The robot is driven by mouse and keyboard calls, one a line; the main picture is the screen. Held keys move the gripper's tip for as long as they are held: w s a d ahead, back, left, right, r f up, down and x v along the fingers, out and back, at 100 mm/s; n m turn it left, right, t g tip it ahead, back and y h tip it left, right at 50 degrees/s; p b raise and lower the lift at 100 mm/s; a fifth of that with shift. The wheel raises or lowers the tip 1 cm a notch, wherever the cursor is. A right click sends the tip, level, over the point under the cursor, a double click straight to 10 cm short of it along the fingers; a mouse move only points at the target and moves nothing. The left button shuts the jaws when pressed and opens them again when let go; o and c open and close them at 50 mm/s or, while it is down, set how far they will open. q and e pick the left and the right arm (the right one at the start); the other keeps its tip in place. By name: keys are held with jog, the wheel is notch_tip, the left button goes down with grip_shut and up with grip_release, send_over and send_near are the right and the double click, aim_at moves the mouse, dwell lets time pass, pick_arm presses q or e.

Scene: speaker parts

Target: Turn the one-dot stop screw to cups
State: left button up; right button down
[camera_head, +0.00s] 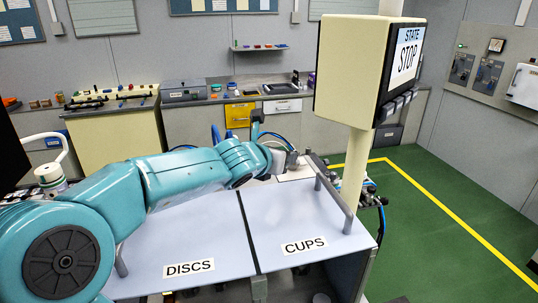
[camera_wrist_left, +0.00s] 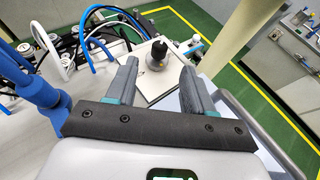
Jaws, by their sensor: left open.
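In the left wrist view a black knob (camera_wrist_left: 158,48) stands upright on a pale square plate (camera_wrist_left: 150,85). A small yellow mark shows low on its near side; I cannot tell whether it is the one-dot stop screw. My left gripper (camera_wrist_left: 158,67) is open, its two grey fingers apart with the knob beyond and between them, not visibly touching it. In the head view my left arm reaches in from the left toward the plate (camera_head: 297,174), and the wrist hides the knob. The CUPS label (camera_head: 304,246) lies on the right panel, the DISCS label (camera_head: 189,268) on the left.
A cream box with a screen (camera_head: 407,56) reading STATE STOP stands on a post (camera_head: 355,170) right of the plate. A grey rail (camera_head: 333,203) edges the right panel. Blue and white hoses (camera_wrist_left: 97,38) run left of the plate. Green floor (camera_head: 450,200) is clear at right.

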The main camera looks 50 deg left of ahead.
pick_arm(q)
jog(key=v, duration=0.6)
jog(key=shift+s, duration=0.2)
jog(key=shift+w, duration=0.1)
